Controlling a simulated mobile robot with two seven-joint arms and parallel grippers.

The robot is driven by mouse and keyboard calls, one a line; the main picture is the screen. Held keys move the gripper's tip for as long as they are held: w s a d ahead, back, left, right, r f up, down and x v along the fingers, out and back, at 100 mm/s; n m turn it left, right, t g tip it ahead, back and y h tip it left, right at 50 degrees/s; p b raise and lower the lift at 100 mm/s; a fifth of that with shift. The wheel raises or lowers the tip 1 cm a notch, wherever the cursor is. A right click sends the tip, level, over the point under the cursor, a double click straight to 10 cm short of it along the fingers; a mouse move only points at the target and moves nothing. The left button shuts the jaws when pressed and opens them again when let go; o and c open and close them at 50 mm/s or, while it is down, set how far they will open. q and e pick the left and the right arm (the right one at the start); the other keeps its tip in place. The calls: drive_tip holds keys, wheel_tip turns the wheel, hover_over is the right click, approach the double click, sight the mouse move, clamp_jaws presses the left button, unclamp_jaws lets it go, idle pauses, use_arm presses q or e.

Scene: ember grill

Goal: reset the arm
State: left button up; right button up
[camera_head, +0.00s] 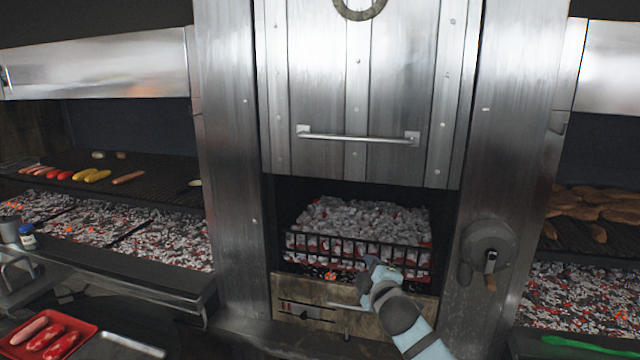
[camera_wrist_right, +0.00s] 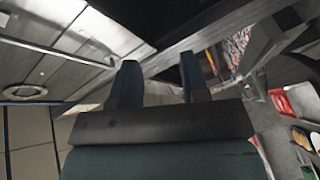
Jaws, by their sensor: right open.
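My right gripper (camera_head: 373,268) is in front of the central firebox, by the lower part of the coal basket (camera_head: 330,248). Its two fingers (camera_wrist_right: 158,85) stand apart in the right wrist view, with nothing between them. The right arm comes up from the bottom edge in the head view. I cannot tell whether the gripper touches the basket bars or the panel below. My left gripper is in neither view.
The metal firebox door (camera_head: 360,100) with a bar handle is raised above glowing coals. A crank (camera_head: 489,260) is on the right pillar. Grills with food flank the firebox. A red tray (camera_head: 82,328) of meat is at the lower left, and green tongs (camera_head: 585,346) lie lower right.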

drive_tip(key=s+d+f+m+g, duration=0.2)
drive_tip(key=s+f+m, duration=0.2)
drive_tip(key=s+f, duration=0.95)
drive_tip(key=s+d+f+m+g, duration=0.1)
drive_tip(key=s+d+f+m, duration=0.1)
drive_tip(key=s+f, duration=0.3)
drive_tip(key=s+d+f+m+g, duration=0.1)
drive_tip(key=s+f+m, duration=0.3)
drive_tip(key=s, duration=1)
drive_tip(key=s+d+f+m+g, duration=0.1)
drive_tip(key=s+d+f+m, duration=0.1)
drive_tip(key=s+f, duration=0.5)
drive_tip(key=s+d, duration=0.1)
drive_tip(key=s, duration=0.2)
drive_tip(key=shift+s+f+m+g+p, duration=0.15)
drive_tip(key=shift+f+m+g+p, duration=0.15)
drive_tip(key=shift+m+g, duration=0.1)
